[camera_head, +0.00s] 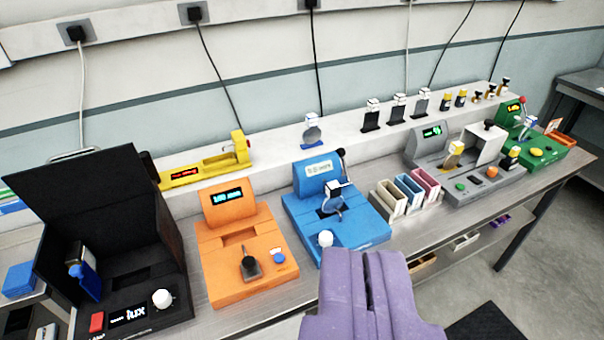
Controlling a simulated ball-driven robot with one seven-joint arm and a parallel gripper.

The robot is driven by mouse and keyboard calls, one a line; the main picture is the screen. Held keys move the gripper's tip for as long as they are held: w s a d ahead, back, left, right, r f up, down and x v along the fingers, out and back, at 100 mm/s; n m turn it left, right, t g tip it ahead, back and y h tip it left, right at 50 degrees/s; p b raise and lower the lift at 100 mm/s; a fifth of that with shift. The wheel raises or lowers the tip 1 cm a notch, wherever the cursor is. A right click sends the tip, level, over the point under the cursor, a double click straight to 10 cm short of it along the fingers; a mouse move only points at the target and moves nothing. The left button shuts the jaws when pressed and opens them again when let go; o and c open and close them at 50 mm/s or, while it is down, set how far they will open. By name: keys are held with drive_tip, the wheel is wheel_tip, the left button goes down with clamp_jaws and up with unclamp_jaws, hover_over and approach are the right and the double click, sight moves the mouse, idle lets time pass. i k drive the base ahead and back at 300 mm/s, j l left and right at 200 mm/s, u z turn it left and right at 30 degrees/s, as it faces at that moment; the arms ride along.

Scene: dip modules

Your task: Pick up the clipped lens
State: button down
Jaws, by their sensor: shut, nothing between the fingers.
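My purple gripper (371,256) is at the bottom centre, with its fingers together and empty. It is in front of the blue machine (365,232), below and to the right of it in the picture. A round, glassy lens (330,205) with a white-and-dark clip on top stands in the blue machine, apart from my gripper. A second round lens (312,134) with a white clip stands on a small blue base on the back ledge. The pictures do not tell which of the two is meant.
The orange machine (222,262) and the open black box (150,235) stand left. Coloured bins (388,204), a grey machine (455,195) and a green machine (552,147) stand right. Clipped dark plates (371,120) and small bottles line the ledge (350,145).

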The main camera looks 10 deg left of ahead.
sight(333, 189)
drive_tip(key=i+l, duration=0.15)
drive_tip(key=l, duration=0.3)
drive_tip(key=i+l+z, duration=0.15)
drive_tip(key=l, duration=0.25)
drive_tip(key=i+l, duration=0.15)
drive_tip(key=l, duration=0.3)
drive_tip(key=i+l+z, duration=0.15)
drive_tip(key=l, duration=0.25)
drive_tip(key=i+l, duration=0.2)
drive_tip(key=l, duration=0.2)
drive_tip(key=i+l+z, duration=0.15)
drive_tip(key=l, duration=0.25)
drive_tip(key=i+l, duration=0.25)
drive_tip(key=l, duration=0.15)
drive_tip(key=l+u, duration=0.1)
drive_tip(key=u, duration=0.4)
drive_tip(key=l+u, duration=0.1)
drive_tip(key=u, duration=0.4)
drive_tip(key=l+u, duration=0.15)
drive_tip(key=u, duration=0.3)
drive_tip(key=l+u, duration=0.1)
drive_tip(key=u, duration=0.4)
